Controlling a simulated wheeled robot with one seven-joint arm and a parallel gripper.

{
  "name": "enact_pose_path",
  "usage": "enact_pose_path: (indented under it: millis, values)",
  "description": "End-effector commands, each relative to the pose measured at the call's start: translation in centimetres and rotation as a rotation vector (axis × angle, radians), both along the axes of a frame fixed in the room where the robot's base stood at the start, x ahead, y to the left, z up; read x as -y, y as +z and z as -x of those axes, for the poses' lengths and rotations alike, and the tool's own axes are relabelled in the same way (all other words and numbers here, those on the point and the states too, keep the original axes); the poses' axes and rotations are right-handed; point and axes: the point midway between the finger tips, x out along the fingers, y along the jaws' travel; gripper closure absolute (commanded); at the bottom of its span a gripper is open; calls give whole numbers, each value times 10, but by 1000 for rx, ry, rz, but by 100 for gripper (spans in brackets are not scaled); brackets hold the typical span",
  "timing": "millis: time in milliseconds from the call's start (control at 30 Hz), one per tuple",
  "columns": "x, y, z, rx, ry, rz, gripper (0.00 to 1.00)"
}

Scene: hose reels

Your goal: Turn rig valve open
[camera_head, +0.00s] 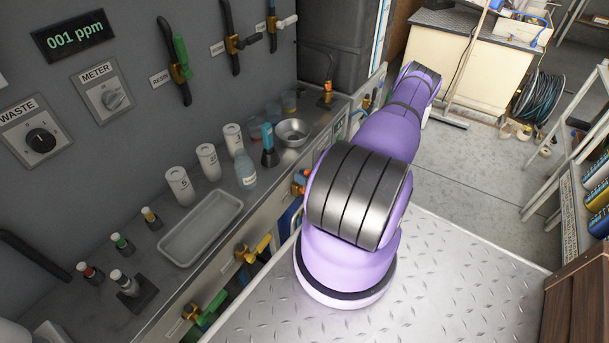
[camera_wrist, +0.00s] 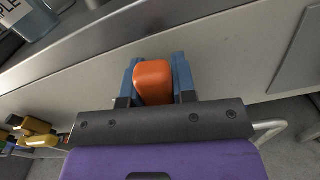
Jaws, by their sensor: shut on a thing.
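In the wrist view my gripper (camera_wrist: 156,72) has its two blue fingers on either side of an orange valve handle (camera_wrist: 154,84) and is shut on it. The handle is in front of the pale panel under the counter edge. In the head view part of an orange handle (camera_head: 300,183) shows at the panel, beside my purple arm, which hides my gripper. No label is readable at this valve, so I cannot confirm by text that it is the rig valve.
A yellow-handled valve (camera_head: 258,249) and a green-handled valve (camera_head: 211,307) sit farther along the panel. The counter above holds a tray (camera_head: 203,226), a sample bottle (camera_head: 246,172), white canisters and a metal bowl (camera_head: 293,132). Open floor (camera_head: 465,165) lies right of my arm.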

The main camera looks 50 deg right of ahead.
Motion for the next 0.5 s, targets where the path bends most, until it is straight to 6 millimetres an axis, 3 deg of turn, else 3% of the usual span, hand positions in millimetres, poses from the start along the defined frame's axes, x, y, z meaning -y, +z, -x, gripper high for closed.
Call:
enact_pose_path:
  millis: [500]
  values:
    - [-13,-1,2,11,1,187,100]
